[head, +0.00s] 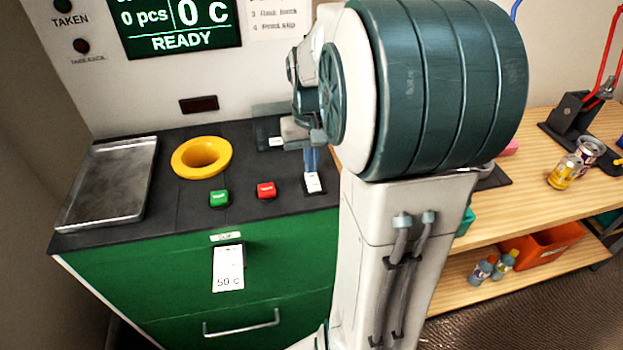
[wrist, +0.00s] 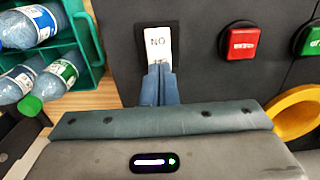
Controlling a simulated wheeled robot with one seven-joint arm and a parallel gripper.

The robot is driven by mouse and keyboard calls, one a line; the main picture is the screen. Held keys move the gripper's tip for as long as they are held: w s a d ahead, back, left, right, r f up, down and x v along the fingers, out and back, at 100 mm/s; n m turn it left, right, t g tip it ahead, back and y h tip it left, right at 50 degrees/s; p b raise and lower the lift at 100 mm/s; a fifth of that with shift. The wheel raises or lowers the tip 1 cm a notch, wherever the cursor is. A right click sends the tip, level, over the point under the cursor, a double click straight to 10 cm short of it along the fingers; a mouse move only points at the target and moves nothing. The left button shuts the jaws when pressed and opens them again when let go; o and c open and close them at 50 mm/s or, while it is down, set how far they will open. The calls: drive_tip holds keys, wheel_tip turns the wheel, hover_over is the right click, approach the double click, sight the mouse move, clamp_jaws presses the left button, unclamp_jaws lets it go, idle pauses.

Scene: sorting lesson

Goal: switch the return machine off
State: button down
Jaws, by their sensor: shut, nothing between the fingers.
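The return machine (head: 110,285) is a green cabinet with a black top and a white back panel. Its screen (head: 180,20) reads "READY", "0 pcs" and "0 c". A white rocker switch (head: 313,183) sits on the black top. In the wrist view the switch (wrist: 159,44) shows an upside-down "ON" label. My gripper (head: 312,168) is shut and empty, with its blue fingertips (wrist: 158,72) right at the near end of the switch. I cannot tell whether they touch it. The fingers hide part of the switch.
A green button (head: 219,198), a red button (head: 265,190) and a yellow ring (head: 201,157) lie left of the switch. A metal tray (head: 110,183) is farther left. A green crate (wrist: 82,40) holds bottles.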

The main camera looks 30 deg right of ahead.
drive_tip(key=shift+f+b, duration=0.55)
drive_tip(key=shift+f, duration=0.25)
drive_tip(key=shift+r, duration=0.15)
wheel_tip(320, 180, up, 7)
drive_tip(key=p, duration=0.5)
drive_tip(key=shift+p, duration=0.4)
idle(0.5)
drive_tip(key=s+a+n+t, duration=0.3)
drive_tip(key=s+a, duration=0.9)
drive_tip(key=shift+s+r, duration=0.15)
drive_tip(key=shift+s, duration=0.2)
